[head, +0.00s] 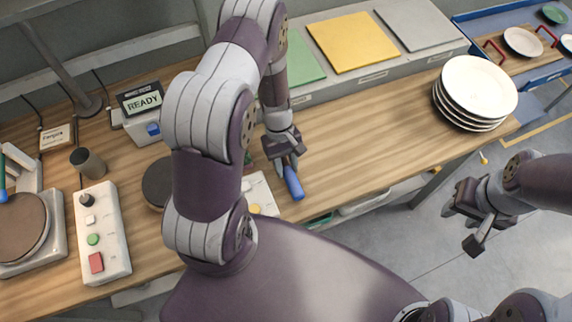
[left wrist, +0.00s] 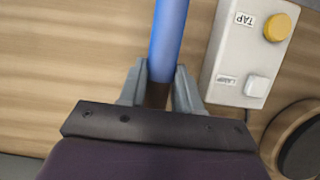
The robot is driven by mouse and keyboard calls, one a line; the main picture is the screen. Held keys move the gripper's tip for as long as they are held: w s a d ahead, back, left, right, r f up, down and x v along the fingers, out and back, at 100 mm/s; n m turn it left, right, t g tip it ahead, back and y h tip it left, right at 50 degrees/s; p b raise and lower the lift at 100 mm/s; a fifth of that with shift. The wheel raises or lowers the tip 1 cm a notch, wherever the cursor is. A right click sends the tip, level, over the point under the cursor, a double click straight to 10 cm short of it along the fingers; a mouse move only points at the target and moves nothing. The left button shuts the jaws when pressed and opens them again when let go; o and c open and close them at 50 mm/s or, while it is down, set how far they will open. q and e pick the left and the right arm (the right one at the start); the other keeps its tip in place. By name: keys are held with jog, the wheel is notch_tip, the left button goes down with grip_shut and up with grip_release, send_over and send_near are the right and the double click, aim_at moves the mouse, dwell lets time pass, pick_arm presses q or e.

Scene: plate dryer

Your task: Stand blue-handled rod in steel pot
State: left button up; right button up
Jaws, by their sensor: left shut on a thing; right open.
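The blue-handled rod (head: 293,184) is held in my left gripper (head: 284,160) over the front part of the wooden bench; its blue handle points down toward the front edge. In the left wrist view the blue handle (left wrist: 168,40) runs up from between the two grey fingers (left wrist: 160,88). I cannot tell if it touches the bench. A dark round vessel (head: 157,184) is partly hidden by my left arm; a round dark opening (left wrist: 300,142) shows in the left wrist view. I cannot tell if it is the steel pot. My right gripper (head: 462,227) is open and empty over the floor.
A stack of white plates (head: 478,88) stands at the bench's right end. A button box (head: 103,232), a small grey cup (head: 88,162) and a READY display box (head: 143,112) stand on the left. A TAP box (left wrist: 250,50) lies beside the rod. Bench between rod and plates is clear.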

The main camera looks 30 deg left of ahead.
aim_at(284, 164)
pick_arm(q)
jog(key=shift+f, duration=0.75)
jog(key=shift+w+d+f, duration=0.1)
jog(key=shift+f, duration=0.25)
jog(key=shift+w+f, duration=0.1)
jog(key=shift+f, duration=0.3)
jog(key=o, duration=0.9)
jog(key=shift+s+r, duration=0.1)
jog(key=shift+s, duration=0.15)
jog(key=shift+o, duration=0.9)
jog(key=shift+s, duration=0.1)
